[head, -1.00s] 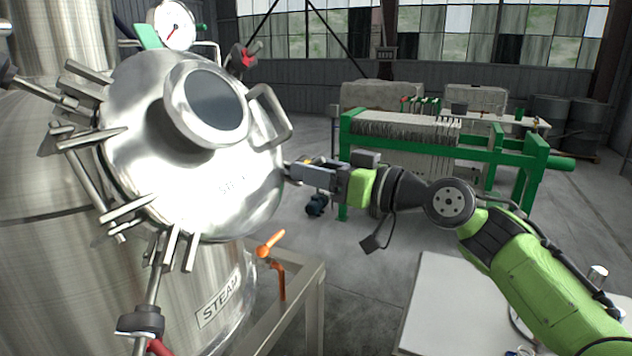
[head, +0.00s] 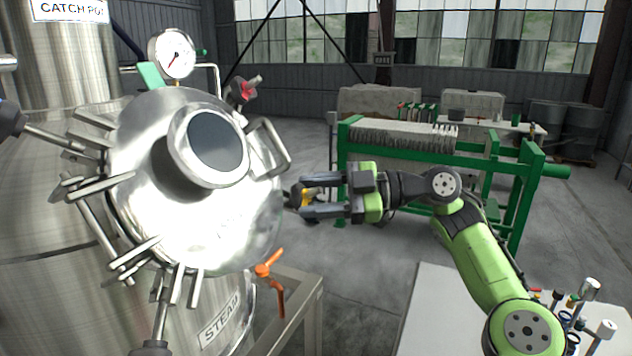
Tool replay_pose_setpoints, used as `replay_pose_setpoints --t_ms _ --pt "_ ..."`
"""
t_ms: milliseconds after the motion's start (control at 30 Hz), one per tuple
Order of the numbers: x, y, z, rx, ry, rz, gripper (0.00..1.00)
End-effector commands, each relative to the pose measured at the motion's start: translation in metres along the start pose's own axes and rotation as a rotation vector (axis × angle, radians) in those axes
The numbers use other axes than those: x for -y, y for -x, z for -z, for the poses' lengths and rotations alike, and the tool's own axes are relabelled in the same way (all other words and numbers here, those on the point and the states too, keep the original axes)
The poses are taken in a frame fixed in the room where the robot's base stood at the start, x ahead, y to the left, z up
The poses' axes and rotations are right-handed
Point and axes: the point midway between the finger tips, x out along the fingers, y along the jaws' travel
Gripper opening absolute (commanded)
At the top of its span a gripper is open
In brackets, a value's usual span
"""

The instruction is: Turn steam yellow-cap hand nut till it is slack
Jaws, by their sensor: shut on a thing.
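The steam tank, with a STEAM plate (head: 220,319) on its side, stands at the left. Its round steel lid (head: 243,215) has a dark sight glass and several T-handled hand nuts around its rim. The yellow-cap hand nut (head: 306,196) is at the lid's right edge, mostly hidden by the fingers. My gripper (head: 301,197) reaches in from the right, one finger above the other, and is shut on this nut. How slack the nut is cannot be told.
A lid handle (head: 270,146) rises just above my gripper. An orange valve lever (head: 270,264) sits below, by a metal stand. A pressure gauge (head: 172,54) is at the top. A green-framed filter press (head: 440,150) stands behind; a white table (head: 445,310) is lower right.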

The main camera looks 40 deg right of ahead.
Motion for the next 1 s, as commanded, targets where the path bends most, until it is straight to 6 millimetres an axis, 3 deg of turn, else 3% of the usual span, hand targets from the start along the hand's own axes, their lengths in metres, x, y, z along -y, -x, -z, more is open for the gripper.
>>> replay_pose_setpoints --t_ms 600,1000 --pt "-0.0092 -0.0009 0.0054 0.000 0.460 0.322 0.19" --pt "-0.0092 -0.0017 0.0044 0.000 0.631 0.438 0.19"
